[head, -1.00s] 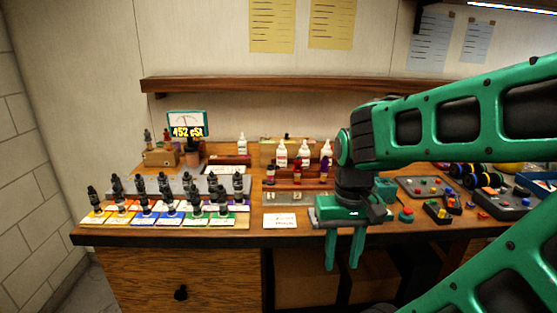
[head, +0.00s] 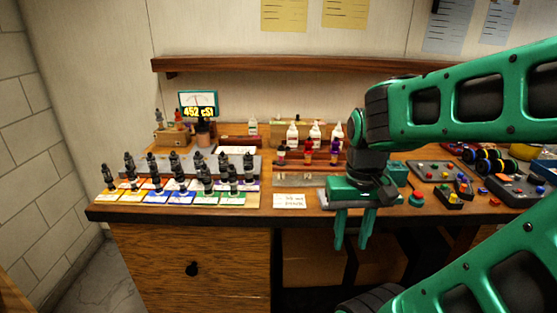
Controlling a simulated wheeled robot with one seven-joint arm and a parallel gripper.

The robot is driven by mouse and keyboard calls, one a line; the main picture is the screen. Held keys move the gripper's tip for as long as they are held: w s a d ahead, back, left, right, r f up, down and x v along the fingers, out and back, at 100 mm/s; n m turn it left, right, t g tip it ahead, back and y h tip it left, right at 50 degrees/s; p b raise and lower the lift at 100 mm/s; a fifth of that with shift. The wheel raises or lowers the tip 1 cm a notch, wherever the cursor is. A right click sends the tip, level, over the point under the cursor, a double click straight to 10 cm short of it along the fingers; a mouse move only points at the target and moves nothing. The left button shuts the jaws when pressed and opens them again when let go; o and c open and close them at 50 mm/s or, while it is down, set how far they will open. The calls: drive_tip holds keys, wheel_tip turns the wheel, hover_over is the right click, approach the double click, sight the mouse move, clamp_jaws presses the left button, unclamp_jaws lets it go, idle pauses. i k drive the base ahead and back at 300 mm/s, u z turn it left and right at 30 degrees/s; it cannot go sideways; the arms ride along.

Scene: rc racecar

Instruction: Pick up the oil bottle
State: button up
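Several white bottles with pointed tips and red-marked labels stand toward the back of the workbench. Three are in a row, the left (head: 292,134), middle (head: 315,133) and right one (head: 338,132); another white bottle (head: 253,127) stands farther left. I cannot tell which is the oil bottle; the labels are too small to read. My gripper (head: 351,242) points down at the bench's front edge, right of and nearer than the bottles. Its green fingers are apart with nothing between them. My arm passes close to the right bottle in the picture.
Dark shock absorbers (head: 207,178) stand on coloured cards at the left. A display (head: 198,105) reads 452 cSt. Small coloured bottles (head: 308,152) stand before the white ones. A white card (head: 290,201) lies near the front edge. Control boxes (head: 435,171) crowd the right. A shelf (head: 260,64) runs above.

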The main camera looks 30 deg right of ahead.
sight(291, 134)
drive_tip(key=z, duration=0.05)
drive_tip(key=k, duration=1)
drive_tip(key=u, duration=0.85)
drive_tip(key=i, duration=1.25)
drive_tip(key=z, duration=0.65)
drive_tip(key=i, duration=1.1)
drive_tip(key=z, duration=0.9)
